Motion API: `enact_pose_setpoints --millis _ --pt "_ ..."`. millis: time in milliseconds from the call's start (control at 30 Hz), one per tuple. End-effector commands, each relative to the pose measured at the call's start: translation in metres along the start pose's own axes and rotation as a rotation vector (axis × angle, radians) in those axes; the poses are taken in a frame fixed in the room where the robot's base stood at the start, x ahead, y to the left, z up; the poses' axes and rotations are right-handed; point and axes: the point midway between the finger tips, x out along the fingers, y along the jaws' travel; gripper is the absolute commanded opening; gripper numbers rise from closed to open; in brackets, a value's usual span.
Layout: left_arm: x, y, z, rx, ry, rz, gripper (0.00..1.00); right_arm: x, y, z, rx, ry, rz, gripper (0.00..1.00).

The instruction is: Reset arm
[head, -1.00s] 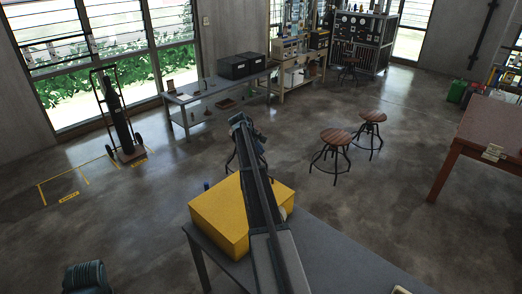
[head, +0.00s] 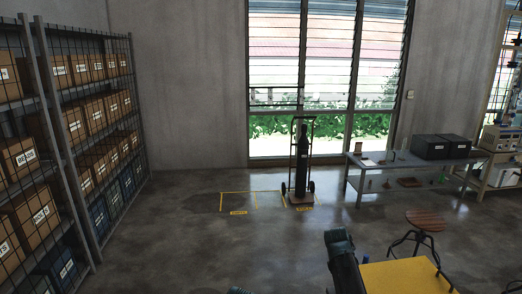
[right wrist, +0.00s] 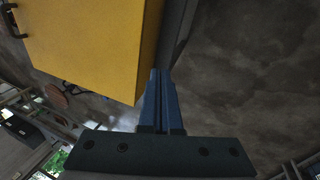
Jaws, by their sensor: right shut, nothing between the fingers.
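My right gripper (right wrist: 160,74) shows in the right wrist view with its two blue fingers together and nothing between them. A large yellow box (right wrist: 95,40) fills the upper left of that view, just beside the fingertips. I cannot tell if they touch it. In the head view the yellow box (head: 412,277) is at the bottom right, cut off by the frame edge. A dark part of my arm stands just left of it. My left gripper is not in view.
Shelves (head: 85,130) with boxes line the left wall. A hand truck (head: 301,165) with a cylinder stands by the window, beside yellow floor marking. A stool (head: 424,221) and a workbench (head: 360,180) are at the right. The middle floor is clear.

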Motion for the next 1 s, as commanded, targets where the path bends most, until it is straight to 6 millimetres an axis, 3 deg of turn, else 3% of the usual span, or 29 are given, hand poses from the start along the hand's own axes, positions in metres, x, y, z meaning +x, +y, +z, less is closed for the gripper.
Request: enact_pose_setpoints --millis 33,200,300,400,500,633,1000 --pt "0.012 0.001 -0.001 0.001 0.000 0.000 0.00 -0.001 -0.043 0.022 -0.021 0.002 -0.024 0.00" --pt "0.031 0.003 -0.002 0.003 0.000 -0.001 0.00 -0.013 -0.152 0.077 -0.069 -0.011 -0.103 0.00" --pt "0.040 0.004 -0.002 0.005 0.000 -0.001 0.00 -0.018 -0.202 0.113 -0.096 -0.026 -0.141 0.00" --pt "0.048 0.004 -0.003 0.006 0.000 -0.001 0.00 -0.022 -0.238 0.146 -0.120 -0.042 -0.171 0.00" --pt "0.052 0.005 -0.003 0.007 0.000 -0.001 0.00 -0.025 -0.262 0.171 -0.137 -0.057 -0.191 0.00" --pt "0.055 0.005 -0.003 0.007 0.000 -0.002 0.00 -0.027 -0.277 0.187 -0.149 -0.067 -0.204 0.00" --pt "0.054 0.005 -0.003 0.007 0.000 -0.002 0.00 -0.029 -0.279 0.189 -0.150 -0.071 -0.208 0.00"
